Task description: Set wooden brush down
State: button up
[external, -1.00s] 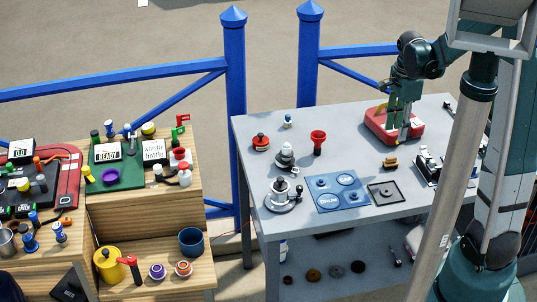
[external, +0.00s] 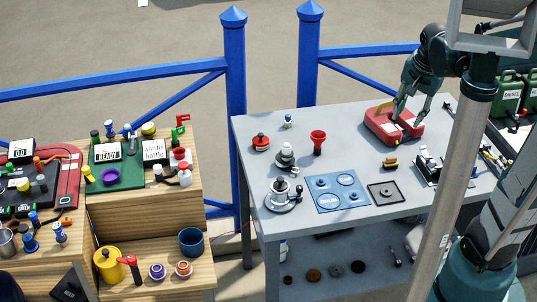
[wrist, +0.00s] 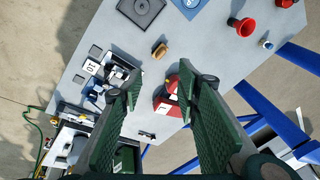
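The wooden brush (external: 390,162) is a small tan-brown block lying on the grey table, in front of the red case and behind the dark square tray. It also shows in the wrist view (wrist: 160,50), beyond my fingertips and touched by neither finger. My gripper (external: 411,112) is over the red case (external: 376,126), behind and to the right of the brush in the external view. In the wrist view its two green fingers (wrist: 160,88) are wide apart with nothing gripped between them.
The dark square tray (external: 385,193) and a blue mat (external: 337,193) lie in front of the brush. A black-and-white device (external: 430,168) stands to its right. A red funnel-like cup (external: 318,141) stands left. Bare table surrounds the brush.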

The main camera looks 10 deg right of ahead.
jog(key=s+a+r+n+t, duration=0.1)
jog(key=s+r+n+t, duration=0.3)
jog(key=s+n, duration=0.6)
jog(key=shift+s+a+r, duration=0.3)
jog(key=shift+s+r, duration=0.5)
jog(key=shift+f, duration=0.1)
jog(key=shift+f+b, duration=1)
jog(key=shift+b, duration=0.1)
dwell(0.3)
